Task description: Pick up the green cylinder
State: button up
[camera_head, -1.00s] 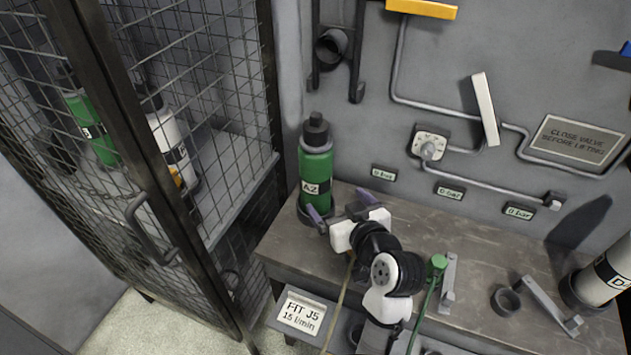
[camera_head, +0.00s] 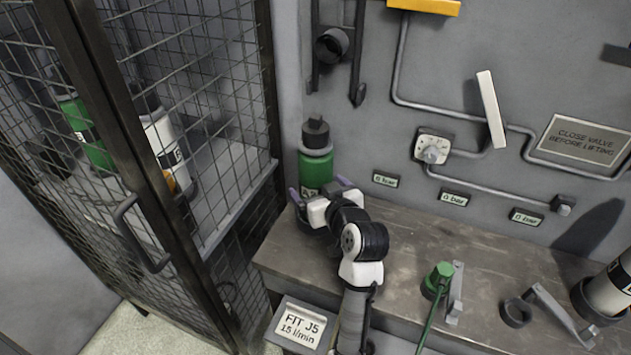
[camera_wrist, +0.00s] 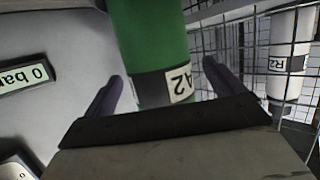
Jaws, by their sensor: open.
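The green cylinder (camera_head: 315,168) stands upright at the left end of the bench, against the wall, with a dark cap and a grey collar. Its label reads A2 in the wrist view (camera_wrist: 150,45). My gripper (camera_head: 314,191) is open at the front of the cylinder and hides its lower part in the head view. In the wrist view my gripper's purple fingers (camera_wrist: 163,80) lie on either side of the cylinder, with a gap showing beside the left finger. I cannot tell whether either finger touches it.
A mesh cage (camera_head: 225,130) stands close on the left, holding another green cylinder (camera_head: 88,135) and a white one (camera_head: 165,145). A green-capped valve (camera_head: 438,277) and metal brackets (camera_head: 545,305) lie on the bench (camera_head: 420,235) to the right. Its middle is fairly clear.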

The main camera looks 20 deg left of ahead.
jog(key=shift+x, duration=1.15)
grip_shut()
jog(key=shift+r, duration=0.2)
